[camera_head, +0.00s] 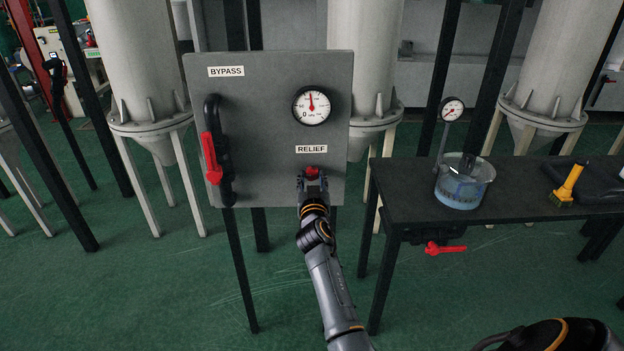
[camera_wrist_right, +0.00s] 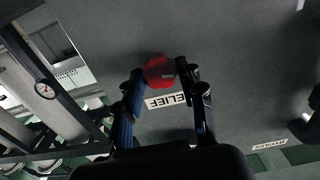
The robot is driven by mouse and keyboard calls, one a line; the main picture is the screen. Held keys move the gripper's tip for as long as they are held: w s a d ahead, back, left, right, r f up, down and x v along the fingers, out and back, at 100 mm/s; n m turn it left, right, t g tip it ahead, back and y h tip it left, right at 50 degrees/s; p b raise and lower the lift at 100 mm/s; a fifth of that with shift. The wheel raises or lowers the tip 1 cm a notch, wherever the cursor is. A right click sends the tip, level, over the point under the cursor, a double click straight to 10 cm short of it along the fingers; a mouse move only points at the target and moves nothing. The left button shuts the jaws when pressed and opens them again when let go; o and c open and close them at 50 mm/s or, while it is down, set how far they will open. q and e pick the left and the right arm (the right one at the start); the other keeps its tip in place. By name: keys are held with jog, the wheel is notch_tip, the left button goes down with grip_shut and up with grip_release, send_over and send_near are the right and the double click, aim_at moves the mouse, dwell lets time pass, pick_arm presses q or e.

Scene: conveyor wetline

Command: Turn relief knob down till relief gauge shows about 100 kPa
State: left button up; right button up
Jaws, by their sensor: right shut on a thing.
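The red relief knob (camera_head: 312,172) sits on the grey panel (camera_head: 260,150) below the RELIEF label (camera_head: 311,149). My right gripper (camera_head: 312,181) reaches it from below and is shut on it. In the right wrist view the knob (camera_wrist_right: 158,70) lies between the two fingertips of my right gripper (camera_wrist_right: 160,76), with the partly hidden RELIEF label (camera_wrist_right: 165,100) beside it. The round relief gauge (camera_head: 312,105) is above the label. Its red needle points almost straight up; most of the scale figures are too small to read. My left gripper is not in view.
A red bypass lever (camera_head: 211,158) on a black pipe is at the panel's left. To the right, a dark table (camera_head: 405,185) bears a glass vessel of liquid (camera_head: 463,183), a small gauge (camera_head: 452,109) and a yellow-handled brush (camera_head: 567,184). A red valve handle (camera_head: 445,248) hangs under it.

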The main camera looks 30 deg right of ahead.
jog(key=shift+f+m+b, duration=0.15)
jog(key=shift+m+b, duration=0.35)
jog(key=shift+b, duration=0.05)
jog(key=shift+m, duration=0.3)
jog(key=o, duration=1.2)
jog(key=shift+c, duration=0.2)
send_near(311, 137)
jog(key=x, duration=0.5)
jog(key=shift+d, duration=0.15)
